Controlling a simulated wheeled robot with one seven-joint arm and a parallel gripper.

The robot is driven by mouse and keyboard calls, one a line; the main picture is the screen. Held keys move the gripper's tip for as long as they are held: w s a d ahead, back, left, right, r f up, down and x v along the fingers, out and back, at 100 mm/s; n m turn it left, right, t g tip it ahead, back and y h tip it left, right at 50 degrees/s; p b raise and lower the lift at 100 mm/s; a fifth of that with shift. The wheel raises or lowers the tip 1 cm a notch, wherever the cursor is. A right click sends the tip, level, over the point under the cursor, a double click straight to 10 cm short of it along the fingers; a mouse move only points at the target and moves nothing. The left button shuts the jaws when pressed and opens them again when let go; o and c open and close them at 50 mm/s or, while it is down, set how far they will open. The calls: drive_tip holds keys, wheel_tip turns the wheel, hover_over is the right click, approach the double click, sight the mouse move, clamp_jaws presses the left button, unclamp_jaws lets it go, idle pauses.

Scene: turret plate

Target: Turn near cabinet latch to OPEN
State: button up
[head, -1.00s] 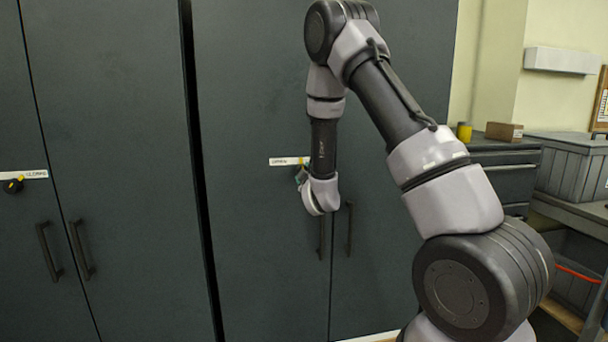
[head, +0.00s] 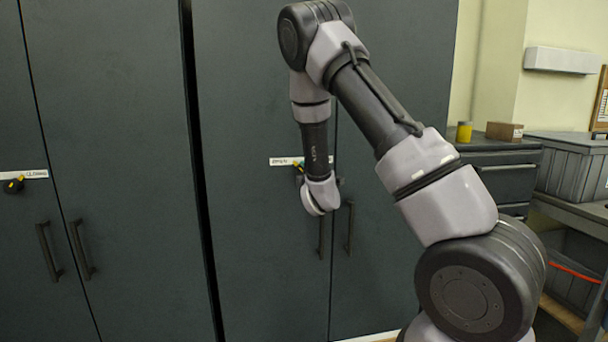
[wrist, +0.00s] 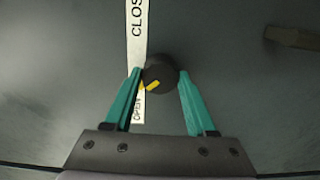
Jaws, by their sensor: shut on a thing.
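The near cabinet latch is a round dark knob (wrist: 161,72) with a yellow pointer mark (wrist: 152,86), seen in the wrist view. The mark points down-left, towards the OPEN end of the white label strip (wrist: 137,55); CLOSED is at the strip's top. My gripper (wrist: 160,73) has its two teal fingers on either side of the knob and is shut on it. In the head view the label (head: 284,161) shows on the near cabinet door (head: 255,80), while my wrist mostly hides the knob and fingers.
Dark door handles (head: 350,228) hang just below my wrist. Another cabinet at the left has its own knob (head: 13,186) and label. At the right stand a drawer unit (head: 505,175) with a yellow can (head: 464,132), and a grey crate (head: 570,165).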

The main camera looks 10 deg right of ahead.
idle(0.4)
drive_tip(key=o, duration=1.4)
drive_tip(key=shift+c, duration=0.2)
drive_tip(key=shift+s, duration=0.1)
drive_tip(key=s, duration=1)
drive_tip(key=shift+s, duration=0.35)
drive_tip(key=shift+r, duration=0.1)
